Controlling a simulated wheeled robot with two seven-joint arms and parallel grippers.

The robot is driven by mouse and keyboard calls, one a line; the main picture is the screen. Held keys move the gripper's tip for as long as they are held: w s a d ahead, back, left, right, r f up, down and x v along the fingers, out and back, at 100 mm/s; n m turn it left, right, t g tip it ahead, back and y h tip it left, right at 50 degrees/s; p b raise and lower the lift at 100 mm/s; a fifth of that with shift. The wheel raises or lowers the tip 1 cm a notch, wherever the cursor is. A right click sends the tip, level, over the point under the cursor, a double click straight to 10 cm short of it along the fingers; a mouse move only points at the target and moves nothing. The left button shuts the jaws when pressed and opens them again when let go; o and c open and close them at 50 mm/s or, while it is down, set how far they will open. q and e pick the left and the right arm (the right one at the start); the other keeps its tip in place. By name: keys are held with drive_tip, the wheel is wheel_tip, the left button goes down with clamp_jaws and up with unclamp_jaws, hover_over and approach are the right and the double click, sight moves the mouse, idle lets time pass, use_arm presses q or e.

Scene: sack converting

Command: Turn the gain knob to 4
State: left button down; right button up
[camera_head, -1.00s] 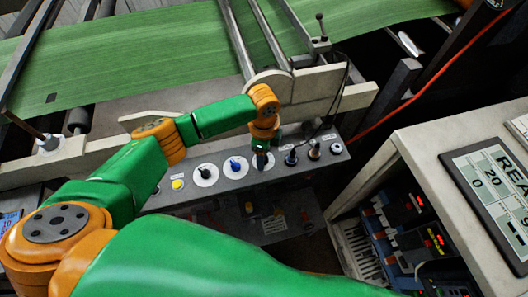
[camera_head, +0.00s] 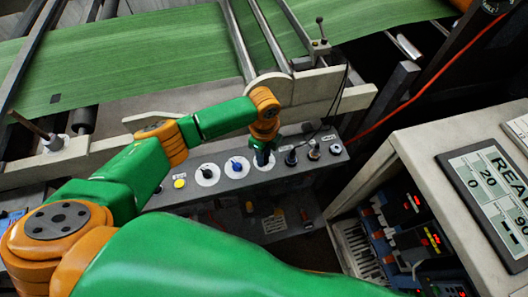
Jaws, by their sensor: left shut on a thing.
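A grey control panel (camera_head: 219,199) runs below the machine frame. On it are a knob with a white dial and black pointer (camera_head: 207,174), a blue knob on a white dial (camera_head: 237,167), and a third white dial (camera_head: 266,167) under my left gripper (camera_head: 263,158). My left gripper points down and is shut on the knob of that third dial. The gripper hides most of this knob, so its pointer and setting cannot be read. Labels above the dials are too small to read, so I cannot tell which is marked gain. My right gripper is not in view.
A yellow button (camera_head: 179,183) sits to the left on the panel; dark fittings (camera_head: 291,157) with a cable stand close to the right of the gripper. A white cabinet with a display (camera_head: 488,182) stands at right. Green sheet (camera_head: 150,55) runs over rollers behind.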

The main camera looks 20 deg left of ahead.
use_arm(q)
drive_tip(key=m, duration=0.4)
drive_tip(key=shift+m+p, duration=0.3)
drive_tip(key=shift+p, duration=0.05)
drive_tip(key=m, duration=1)
drive_tip(key=shift+f+m, duration=0.1)
drive_tip(key=shift+m, duration=0.3)
drive_tip(key=shift+m+b, duration=0.6)
drive_tip(key=shift+m, duration=1.9)
drive_tip(key=c, duration=0.6)
unclamp_jaws()
drive_tip(key=shift+o, duration=0.2)
